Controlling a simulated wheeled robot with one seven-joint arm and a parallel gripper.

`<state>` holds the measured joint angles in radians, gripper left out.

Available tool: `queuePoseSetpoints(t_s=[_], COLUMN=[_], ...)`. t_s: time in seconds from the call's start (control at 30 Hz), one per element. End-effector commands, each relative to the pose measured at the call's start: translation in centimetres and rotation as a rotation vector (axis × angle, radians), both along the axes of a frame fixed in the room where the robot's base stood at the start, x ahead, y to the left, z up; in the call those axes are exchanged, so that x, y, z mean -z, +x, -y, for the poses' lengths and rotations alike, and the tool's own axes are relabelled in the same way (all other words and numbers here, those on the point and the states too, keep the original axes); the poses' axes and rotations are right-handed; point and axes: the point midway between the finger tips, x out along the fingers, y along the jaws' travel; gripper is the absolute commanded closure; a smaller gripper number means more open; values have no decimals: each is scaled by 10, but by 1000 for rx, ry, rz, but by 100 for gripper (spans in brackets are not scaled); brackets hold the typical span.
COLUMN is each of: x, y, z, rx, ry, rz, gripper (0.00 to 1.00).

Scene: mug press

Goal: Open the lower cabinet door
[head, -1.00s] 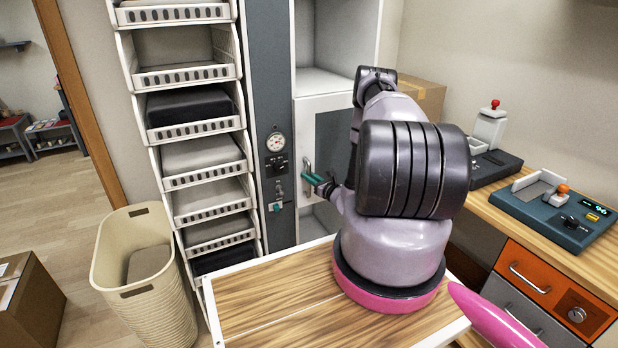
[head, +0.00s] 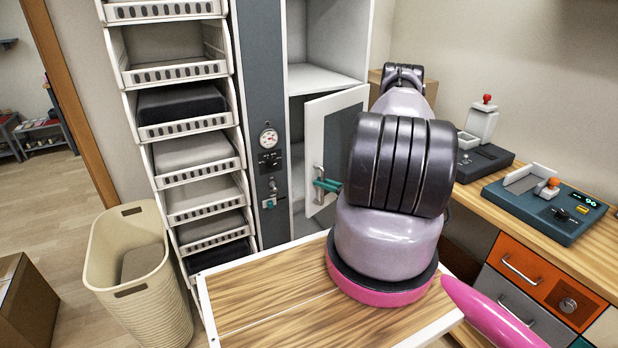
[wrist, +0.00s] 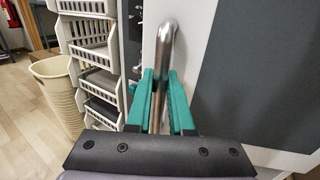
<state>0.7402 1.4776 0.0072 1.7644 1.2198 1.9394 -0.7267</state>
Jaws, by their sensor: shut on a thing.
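The lower cabinet door (head: 335,129) is a white frame with a dark grey panel, and it stands partly open, swung out on its right side. A dark gap shows at its left edge. My gripper (head: 326,185) has green fingers and is at the door's metal handle (head: 318,172). In the wrist view my gripper (wrist: 160,85) is shut around the vertical silver handle (wrist: 163,60), one finger on each side. The door also shows in the wrist view (wrist: 200,35). My arm hides the door's right part.
An open upper compartment (head: 325,78) is above the door. A tower of white baskets (head: 190,132) and a beige bin (head: 130,290) stand to the left. A wooden counter (head: 480,215) with devices and drawers runs along the right. Floor shows at the far left.

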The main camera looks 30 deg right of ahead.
Motion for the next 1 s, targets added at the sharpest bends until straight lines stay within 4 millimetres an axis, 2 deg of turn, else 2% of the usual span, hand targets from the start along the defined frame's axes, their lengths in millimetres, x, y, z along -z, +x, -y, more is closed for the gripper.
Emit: queuePoseSetpoints(t_s=[0.03,0.23,0.5,0.8,1.0], x=[0,0,0,0,0], y=[-13,-62,-113,-141,-149], z=[12,49,106,160,180], rx=[-35,-226,-219,-222,-222], ry=[-3,-6,-3,-2,-2], rz=[1,2,1,2,2], gripper=[100,100,100,100,100])
